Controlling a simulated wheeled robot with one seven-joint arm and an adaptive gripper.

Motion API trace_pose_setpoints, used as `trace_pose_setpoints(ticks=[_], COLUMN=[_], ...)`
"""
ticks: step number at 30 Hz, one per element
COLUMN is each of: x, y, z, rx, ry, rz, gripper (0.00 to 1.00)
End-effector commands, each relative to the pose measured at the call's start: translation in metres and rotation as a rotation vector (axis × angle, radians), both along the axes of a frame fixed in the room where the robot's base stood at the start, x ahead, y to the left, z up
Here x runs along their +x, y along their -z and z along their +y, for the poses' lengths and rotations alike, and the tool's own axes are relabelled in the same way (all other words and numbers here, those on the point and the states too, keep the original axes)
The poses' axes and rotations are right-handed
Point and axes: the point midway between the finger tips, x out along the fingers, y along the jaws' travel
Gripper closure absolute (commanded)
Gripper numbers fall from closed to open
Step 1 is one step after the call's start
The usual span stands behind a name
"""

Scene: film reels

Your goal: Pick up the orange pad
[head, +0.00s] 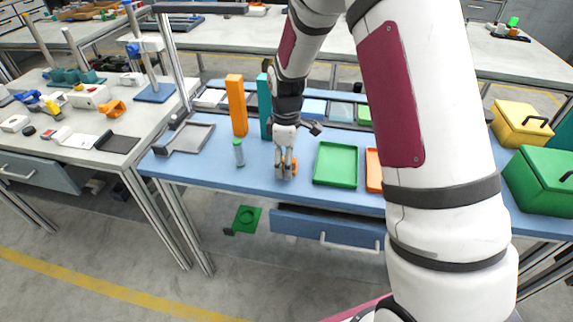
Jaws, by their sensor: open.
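My gripper (286,168) points down over the front part of the blue table, left of the green tray. It is open. A small orange thing (280,160) shows at its fingers, largely hidden by them. It may be the orange pad, but it is too small to tell its shape or whether the fingers touch it. Other orange things are a tall upright block (237,105) behind and left of the gripper, and a flat tray (373,171) partly hidden by my arm.
A green tray (337,164) lies right of the gripper. A small grey bottle with a green cap (239,152) stands to the left. A teal upright block (264,106) stands behind. Yellow (520,124) and green boxes (541,181) stand at the right. A drawer (325,228) is below the tabletop.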

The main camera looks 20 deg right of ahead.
Motion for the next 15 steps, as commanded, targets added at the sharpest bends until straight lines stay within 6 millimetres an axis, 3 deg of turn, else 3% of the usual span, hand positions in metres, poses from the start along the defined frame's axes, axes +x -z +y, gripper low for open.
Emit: trace_pose_setpoints(ticks=[2,3,9,15], x=[-0.0001,-0.0001,-0.0001,-0.0001], y=[-0.0002,-0.0003,-0.0004,-0.0004], z=[0.0,0.0,0.0,-0.0001], rx=[0.0,0.0,0.0,0.0], ry=[0.0,0.0,0.001,0.001], rz=[0.0,0.0,0.0,0.0], gripper=[0.4,0.45,0.9,0.91])
